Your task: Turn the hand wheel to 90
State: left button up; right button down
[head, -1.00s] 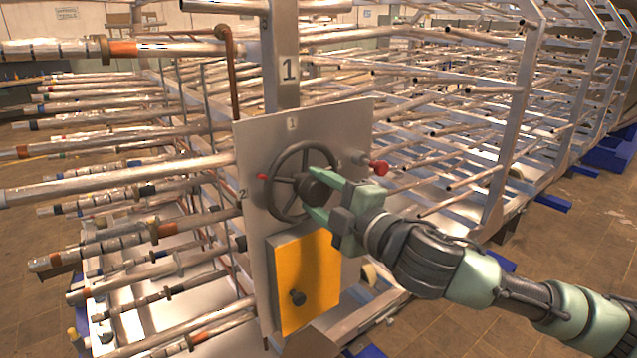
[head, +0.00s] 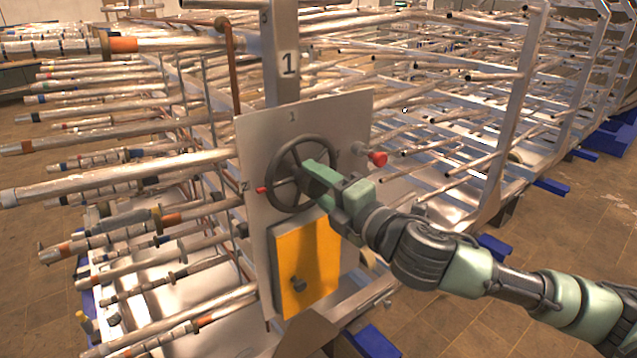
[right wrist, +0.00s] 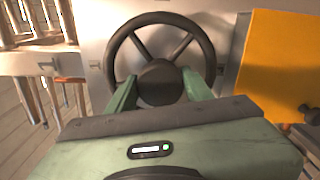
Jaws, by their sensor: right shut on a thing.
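The dark hand wheel (head: 274,182) is mounted on an upright grey metal panel (head: 348,118). A red pointer (head: 263,190) shows at its left rim, near the panel's mark 2. My right gripper (head: 305,175) reaches in from the right and is at the wheel's centre. In the right wrist view the wheel (right wrist: 118,43) fills the top middle. There the green fingers of my right gripper (right wrist: 158,84) stand on both sides of the round hub (right wrist: 160,70), shut on it. The fingers hide part of the hub. My left gripper is not in view.
A yellow box (head: 308,258) with a dark knob (head: 298,284) sits below the wheel. A red knob (head: 377,158) sticks out at the panel's right. Long metal pipes (head: 120,178) crowd the left, and a pipe rack fills the back right. Open floor (head: 590,215) lies at the right.

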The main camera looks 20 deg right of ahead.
jog(key=c, duration=0.6)
grip_release()
jog(key=shift+s, duration=0.1)
jog(key=b+v, duration=0.3)
jog(key=v, duration=0.4)
jog(key=shift+s, duration=0.3)
